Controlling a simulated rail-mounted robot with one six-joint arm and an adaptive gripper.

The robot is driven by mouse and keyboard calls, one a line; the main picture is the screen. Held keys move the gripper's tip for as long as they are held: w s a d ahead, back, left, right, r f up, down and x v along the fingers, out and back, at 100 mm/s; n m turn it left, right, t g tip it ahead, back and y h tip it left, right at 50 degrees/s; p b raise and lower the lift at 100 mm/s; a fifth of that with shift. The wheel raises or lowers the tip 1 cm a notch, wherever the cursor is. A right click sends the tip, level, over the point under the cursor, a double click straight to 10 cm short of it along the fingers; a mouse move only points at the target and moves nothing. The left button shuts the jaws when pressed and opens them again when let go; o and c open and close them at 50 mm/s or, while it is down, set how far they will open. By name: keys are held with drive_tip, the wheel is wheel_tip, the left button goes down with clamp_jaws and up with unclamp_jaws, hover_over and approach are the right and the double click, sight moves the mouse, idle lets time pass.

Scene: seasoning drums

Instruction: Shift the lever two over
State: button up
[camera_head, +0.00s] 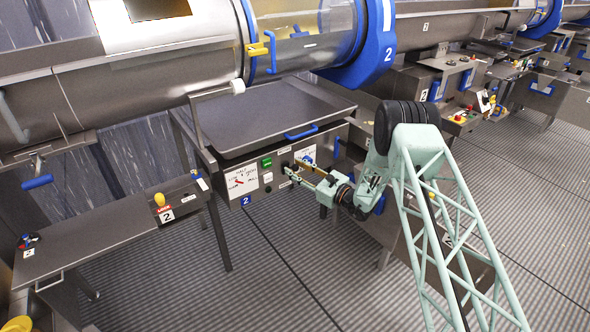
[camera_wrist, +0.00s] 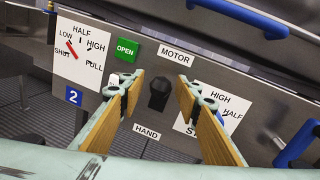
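My gripper (camera_head: 293,168) is at the front of a grey control panel (camera_head: 220,168) marked with a blue 2. In the wrist view my gripper (camera_wrist: 160,82) is open. Its two wood-coloured pads stand left and right of a black lever (camera_wrist: 158,94) between the labels MOTOR and HAND. I see gaps on both sides of the lever, and it looks upright. A dial plate (camera_wrist: 80,45) with a red pointer near SHUT is at the left. A second dial plate (camera_wrist: 228,112) at the right is partly hidden by the right finger.
A green OPEN button (camera_wrist: 125,49) is close to my left finger. Blue handles (camera_wrist: 245,15) (camera_wrist: 297,145) are above and right. In the head view a metal tray (camera_head: 255,110) is over the panel, and a side table (camera_head: 100,235) with a yellow knob (camera_head: 159,199) is left.

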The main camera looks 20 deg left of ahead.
drive_tip(key=shift+w+a, duration=0.1)
drive_tip(key=shift+a, duration=0.05)
drive_tip(key=shift+c, duration=0.2)
clamp_jaws()
